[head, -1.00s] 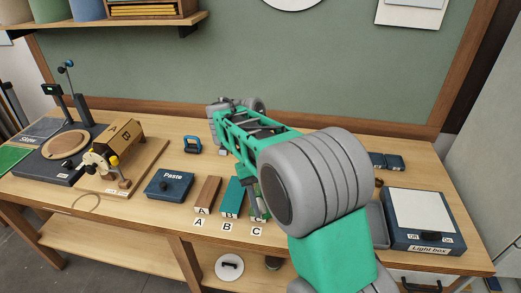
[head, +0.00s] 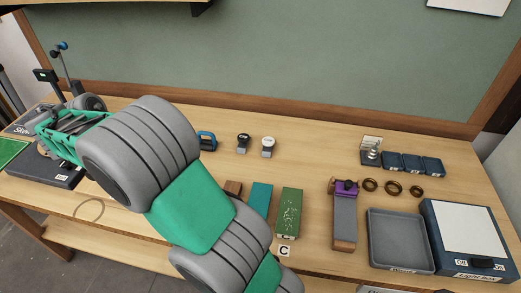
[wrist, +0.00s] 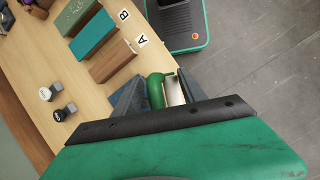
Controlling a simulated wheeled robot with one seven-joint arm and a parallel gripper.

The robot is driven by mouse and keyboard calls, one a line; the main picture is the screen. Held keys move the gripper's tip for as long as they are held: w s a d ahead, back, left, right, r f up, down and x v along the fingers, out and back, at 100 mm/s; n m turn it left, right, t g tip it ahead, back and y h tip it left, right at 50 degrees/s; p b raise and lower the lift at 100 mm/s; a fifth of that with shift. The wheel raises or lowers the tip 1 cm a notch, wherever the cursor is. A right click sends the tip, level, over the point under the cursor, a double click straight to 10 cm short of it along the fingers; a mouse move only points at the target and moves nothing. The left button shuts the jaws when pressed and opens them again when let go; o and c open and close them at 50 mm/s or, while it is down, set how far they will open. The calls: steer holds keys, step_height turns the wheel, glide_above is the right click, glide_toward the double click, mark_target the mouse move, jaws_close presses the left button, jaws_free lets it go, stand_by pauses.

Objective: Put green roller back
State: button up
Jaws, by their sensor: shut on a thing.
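The green roller (wrist: 156,90) is between the jaws of my gripper (wrist: 160,92) in the wrist view. It shows a bent green part beside a pale white part. My gripper is shut on it, and the dark fingers hide some of its sides. In the head view my arm reaches to the left over the bench and hides the gripper's jaws and the roller.
A black-topped item (head: 244,141) and a white-topped item (head: 267,145) stand on the bench behind the teal block (head: 260,197) and green block (head: 289,211). A grey tray (head: 400,240) and a light box (head: 470,240) are at the right.

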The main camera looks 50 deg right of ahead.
steer(key=s+d+f+n+b, duration=0.1)
steer(key=d, duration=0.8)
steer(key=s+d+f+b, duration=0.1)
steer(key=s+d, duration=0.1)
steer(key=d, duration=0.6)
steer(key=s+d+n+h+b, duration=0.1)
steer(key=s+d+n+b, duration=0.25)
steer(key=s+d, duration=2.1)
steer(key=shift+t, duration=0.4)
steer(key=w+d+f, duration=0.3)
steer(key=d, duration=0.1)
steer(key=w+d+f+p, duration=0.1)
steer(key=w+d+f, duration=0.2)
steer(key=d, duration=0.1)
steer(key=w+d+f+p, duration=0.1)
steer(key=w+d+f, duration=0.2)
steer(key=d+f, duration=0.1)
steer(key=shift+w+d, duration=0.2)
steer(key=shift+w, duration=0.15)
step_height(320, 180, down, 3)
steer(key=shift+f+p, duration=0.1)
steer(key=shift+p, duration=0.3)
steer(key=o, duration=1.4)
